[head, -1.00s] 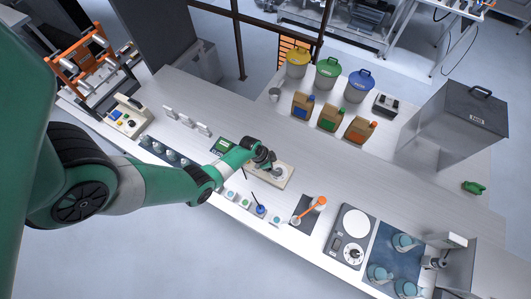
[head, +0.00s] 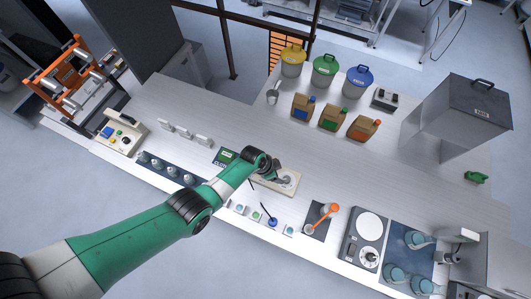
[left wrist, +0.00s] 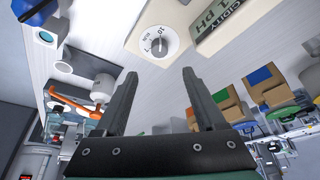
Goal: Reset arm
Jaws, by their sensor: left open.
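My left arm reaches in from the lower left of the head view. Its gripper (head: 283,179) is over a cream plate-like device (head: 290,188) on the bench, and partly hides it. In the left wrist view the two dark fingers of the left gripper (left wrist: 160,73) stand apart with nothing between them. Past the fingertips, a cream panel with a round white dial (left wrist: 155,43) shows, with a grey display (left wrist: 215,20) lettered "pH" beside it. I cannot tell whether the fingers touch the device. My right gripper is not in view.
Small jars and an orange-handled tool (head: 323,215) line the front edge. A hotplate-like unit (head: 370,226) and a blue mat (head: 390,258) with flasks are at right. Jugs (head: 333,117), lidded buckets (head: 325,66) and a grey hopper (head: 460,118) stand behind. Bare bench lies between.

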